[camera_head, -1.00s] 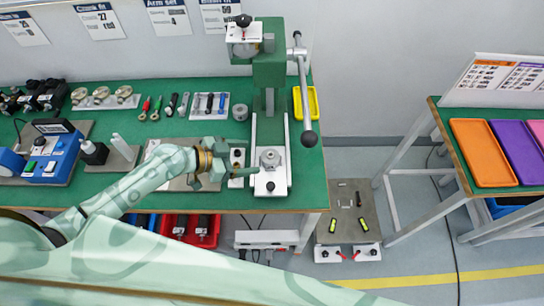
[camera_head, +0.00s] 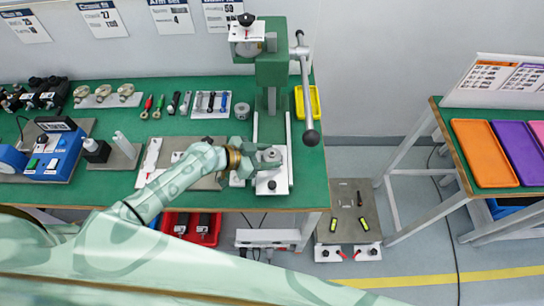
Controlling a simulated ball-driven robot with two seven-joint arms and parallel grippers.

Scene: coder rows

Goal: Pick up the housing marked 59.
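My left gripper (camera_head: 264,158) is at the foot of the green press, coming in from the left. Its fingers are at a small round grey metal part (camera_head: 271,155) on the press's pale base plate. The fingers are too small and overlapped to tell whether they close on it. No number is readable on the part, so I cannot tell if it is the housing marked 59. Another round grey part (camera_head: 241,111) stands on the green mat behind the gripper. A wall sign (camera_head: 224,14) above appears to carry the number 59. My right gripper is out of view.
The green press (camera_head: 271,70) with its long lever (camera_head: 307,90) rises just behind the gripper. A yellow tray (camera_head: 308,102) stands right of it. Plates (camera_head: 175,165), tools and a blue device (camera_head: 55,150) occupy the bench to the left. The floor right of the bench is partly open.

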